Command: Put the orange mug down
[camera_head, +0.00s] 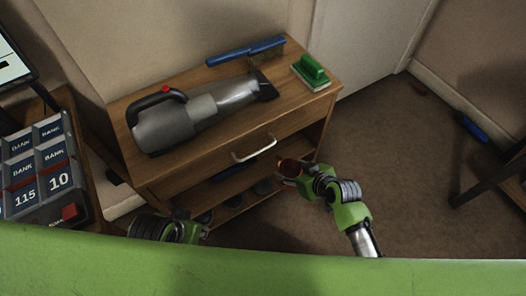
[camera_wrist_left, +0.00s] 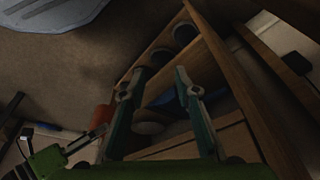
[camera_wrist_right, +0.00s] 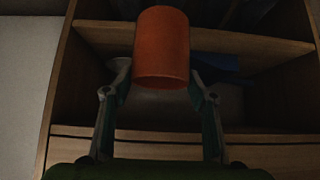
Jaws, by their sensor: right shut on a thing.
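The orange mug (camera_head: 288,167) is in front of the small wooden cabinet, below its drawer handle. My right gripper (camera_head: 299,174) is shut on it. In the right wrist view the mug (camera_wrist_right: 162,48) stands between the fingertips, before the open shelf (camera_wrist_right: 265,72). My left gripper (camera_wrist_left: 157,80) is open, its two fingers apart with nothing held between them. It is low at the cabinet's left front. A bit of orange (camera_wrist_left: 103,115), likely the mug, shows beyond its left finger. Whether the mug touches anything below is hidden.
The cabinet top (camera_head: 296,107) bears a grey handheld vacuum (camera_head: 190,115), a blue brush (camera_head: 245,51) and a green scrub brush (camera_head: 312,72). Several dark round things stand on the lower shelf (camera_head: 225,200). A control panel (camera_head: 40,170) is at left. Carpet at right is mostly clear.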

